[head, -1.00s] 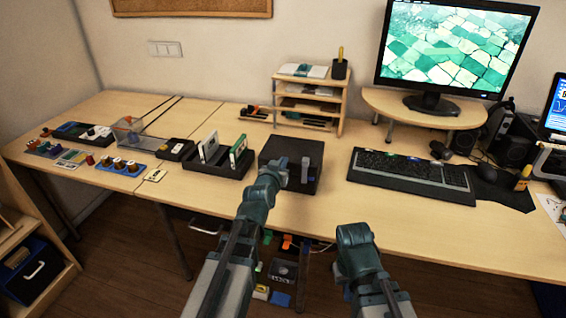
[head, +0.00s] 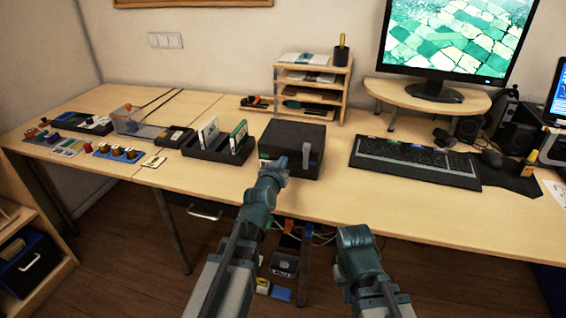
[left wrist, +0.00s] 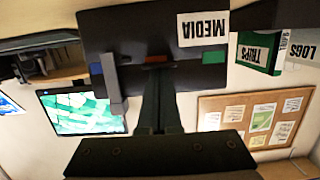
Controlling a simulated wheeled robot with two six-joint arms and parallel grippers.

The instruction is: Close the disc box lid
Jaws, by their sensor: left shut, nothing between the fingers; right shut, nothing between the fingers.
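The black disc box (head: 290,134) stands near the desk's front edge. Its lid looks lowered in the head view, but I cannot tell whether it is fully shut. A grey upright strip (head: 306,156) is on its front. In the left wrist view the box (left wrist: 145,30) appears upside down, with a MEDIA label and blue, red and green tabs. My left gripper (head: 276,170) is shut and empty, just in front of the box's front-left; its fingers (left wrist: 160,90) point toward it, and contact is unclear. My right gripper (head: 354,234) is shut and empty, in front of the desk.
A black rack (head: 218,153) with upright cases stands left of the box. A wooden shelf organizer (head: 345,90) is behind it. A keyboard (head: 415,160) lies to the right. The desk front right of the box is clear.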

